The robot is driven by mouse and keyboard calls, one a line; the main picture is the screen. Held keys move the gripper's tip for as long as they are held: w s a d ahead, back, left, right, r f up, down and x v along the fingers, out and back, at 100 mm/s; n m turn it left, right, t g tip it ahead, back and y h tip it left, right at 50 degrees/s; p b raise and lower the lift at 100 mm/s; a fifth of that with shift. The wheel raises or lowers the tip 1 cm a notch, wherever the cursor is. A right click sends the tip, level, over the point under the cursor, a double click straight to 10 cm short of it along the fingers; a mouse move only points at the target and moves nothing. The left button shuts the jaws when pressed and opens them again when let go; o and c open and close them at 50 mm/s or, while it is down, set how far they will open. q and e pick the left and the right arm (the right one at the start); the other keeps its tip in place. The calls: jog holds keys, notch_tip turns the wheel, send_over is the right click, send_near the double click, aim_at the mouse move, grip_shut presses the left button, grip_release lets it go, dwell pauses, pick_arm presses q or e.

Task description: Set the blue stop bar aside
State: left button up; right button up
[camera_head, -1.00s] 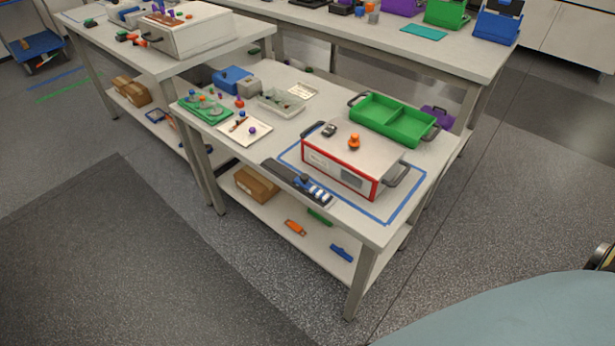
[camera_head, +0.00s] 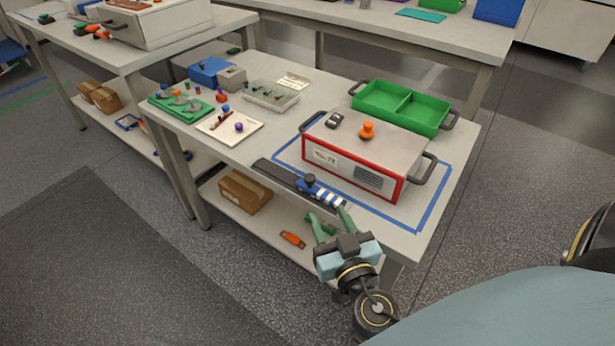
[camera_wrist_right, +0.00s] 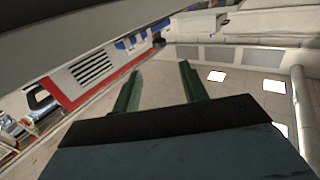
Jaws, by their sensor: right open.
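A blue bar with white stripes and a black knob (camera_head: 322,193) sits on a long dark rail (camera_head: 276,175) along the table's front edge, before the red-framed cycler box (camera_head: 358,158). My right gripper (camera_head: 327,213) is open and empty. It reaches up from below at the table's front edge, its green fingers showing just in front of the striped end of the bar. I cannot tell whether they touch it. In the right wrist view, the open fingers (camera_wrist_right: 160,67) have nothing between them, and a blue-and-white striped piece (camera_wrist_right: 133,40) shows beyond. My left gripper is out of view.
A green two-part tray (camera_head: 403,107) stands behind the box. An orange knob (camera_head: 367,130) and a small dark item (camera_head: 334,120) are on the box. A white sheet (camera_head: 230,128) and green board (camera_head: 181,106) lie left. The lower shelf holds a cardboard box (camera_head: 244,191).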

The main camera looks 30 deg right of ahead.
aim_at(312, 182)
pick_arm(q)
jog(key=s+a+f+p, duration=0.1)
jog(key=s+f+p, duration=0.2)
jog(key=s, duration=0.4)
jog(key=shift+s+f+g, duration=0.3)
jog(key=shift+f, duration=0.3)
pick_arm(e)
jog(key=x, duration=1.2)
jog(key=shift+w+d, duration=0.1)
jog(key=shift+w, duration=0.15)
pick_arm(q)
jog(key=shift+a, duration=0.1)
pick_arm(e)
grip_shut()
